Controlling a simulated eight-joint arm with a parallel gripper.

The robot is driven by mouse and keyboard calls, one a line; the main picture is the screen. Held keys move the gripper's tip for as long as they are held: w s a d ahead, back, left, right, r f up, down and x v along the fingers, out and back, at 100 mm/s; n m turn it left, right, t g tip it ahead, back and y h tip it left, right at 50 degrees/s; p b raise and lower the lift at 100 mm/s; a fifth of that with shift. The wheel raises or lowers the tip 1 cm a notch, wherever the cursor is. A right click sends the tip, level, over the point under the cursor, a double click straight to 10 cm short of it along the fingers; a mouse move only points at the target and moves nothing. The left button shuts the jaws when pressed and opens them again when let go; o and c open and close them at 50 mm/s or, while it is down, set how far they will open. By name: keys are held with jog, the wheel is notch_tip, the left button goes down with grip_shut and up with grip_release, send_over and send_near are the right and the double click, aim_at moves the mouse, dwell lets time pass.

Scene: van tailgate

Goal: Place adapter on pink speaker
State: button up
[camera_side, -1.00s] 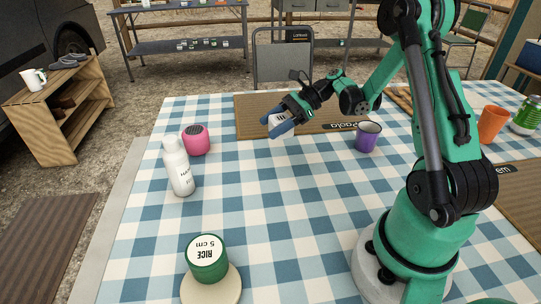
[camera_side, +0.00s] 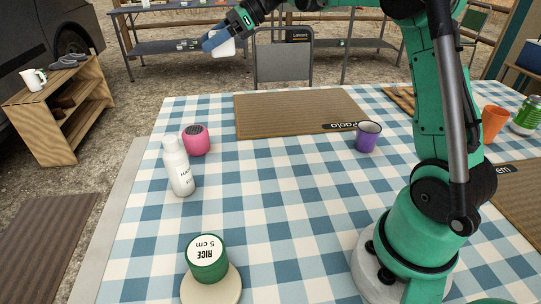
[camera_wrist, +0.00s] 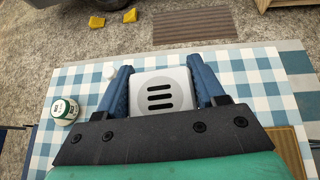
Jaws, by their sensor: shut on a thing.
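My gripper (camera_side: 222,36) is shut on the adapter (camera_side: 224,48), a small white block. It is raised high above the table, toward the far left in the side view. In the wrist view the adapter (camera_wrist: 161,92) shows a face with dark slots, held between the blue fingers of my gripper (camera_wrist: 160,88). The pink speaker (camera_side: 196,140) stands on the checked cloth at the back left, with a dark grille on top. The adapter is well above it and apart from it. The speaker is not seen in the wrist view.
A white bottle (camera_side: 178,166) stands just in front of the speaker. The table's middle is clear.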

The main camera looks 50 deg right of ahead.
notch_tip(320, 180, up, 2)
send_over(188, 131)
jog(key=m, duration=0.1)
jog(key=shift+t+h, duration=0.3)
jog(key=shift+t, duration=0.1)
notch_tip(188, 131, down, 19)
jog(key=shift+w+f, duration=0.1)
jog(key=shift+f, duration=0.1)
jog(key=shift+f, duration=0.15)
jog(key=o, duration=1.3)
